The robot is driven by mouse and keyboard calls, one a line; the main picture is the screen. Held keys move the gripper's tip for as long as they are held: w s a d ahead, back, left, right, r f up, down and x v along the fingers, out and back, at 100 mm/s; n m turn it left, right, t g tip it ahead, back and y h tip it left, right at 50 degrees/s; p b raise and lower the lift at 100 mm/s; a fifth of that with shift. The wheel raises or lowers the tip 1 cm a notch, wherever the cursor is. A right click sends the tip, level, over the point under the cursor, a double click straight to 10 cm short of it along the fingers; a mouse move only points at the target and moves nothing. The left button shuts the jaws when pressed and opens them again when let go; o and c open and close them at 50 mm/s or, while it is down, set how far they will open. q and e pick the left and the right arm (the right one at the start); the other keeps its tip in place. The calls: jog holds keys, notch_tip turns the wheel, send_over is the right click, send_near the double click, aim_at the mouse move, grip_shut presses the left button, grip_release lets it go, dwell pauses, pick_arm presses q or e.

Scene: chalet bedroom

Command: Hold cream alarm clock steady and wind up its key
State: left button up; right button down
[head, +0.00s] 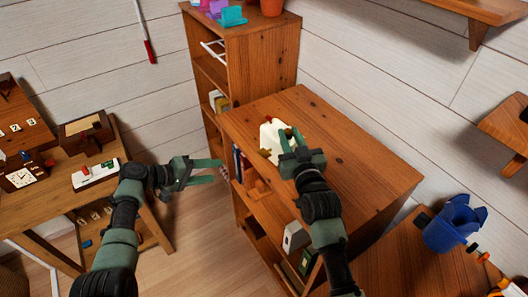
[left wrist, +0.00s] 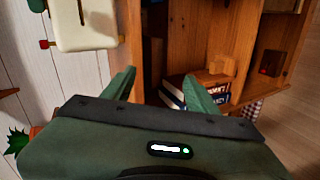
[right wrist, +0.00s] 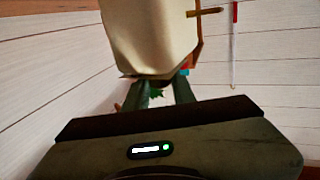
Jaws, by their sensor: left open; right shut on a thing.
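The cream alarm clock (head: 268,141) is on top of the wooden bookcase, near its left edge. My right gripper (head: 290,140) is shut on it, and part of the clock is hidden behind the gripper. In the right wrist view the clock's pale body (right wrist: 150,35) fills the top middle, and a thin brass-coloured stem (right wrist: 205,12) sticks out beside it. My left gripper (head: 216,171) is open and empty, left of the clock and apart from it. In the left wrist view the clock (left wrist: 85,25) is at the upper left, outside the open fingers (left wrist: 160,90).
The bookcase top (head: 345,165) is clear to the right of the clock. Books and a small wooden piece (left wrist: 212,68) sit on the shelf below. A taller shelf (head: 265,55) stands behind. A desk (head: 55,182) with several items is at left; a blue bin (head: 447,230) is at right.

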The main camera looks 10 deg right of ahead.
pick_arm(q)
jog(key=w+a+f+n+t+y, duration=0.1)
jog(key=w+a+f+y, duration=0.1)
jog(key=a+y, duration=0.15)
jog(key=w+a+f+t+y, duration=0.1)
jog(key=w+a+f+y, duration=0.1)
jog(key=a, duration=0.3)
jog(key=w+a+r+t+y, duration=0.4)
jog(key=w+a+r+t, duration=0.1)
jog(key=a, duration=0.2)
jog(key=s+d+r+m+t+h, duration=0.3)
jog(key=d+r+m+t+h, duration=0.1)
jog(key=d+r+m, duration=0.3)
jog(key=m+g+h, duration=0.7)
jog(key=m+h, duration=0.2)
send_near(261, 155)
jog(key=x, duration=0.7)
jog(key=shift+w+d+f, duration=0.15)
jog(key=shift+w+d, duration=0.05)
jog(key=shift+w, duration=0.05)
jog(key=shift+w+d, duration=0.25)
jog(key=shift+d, duration=0.15)
grip_shut()
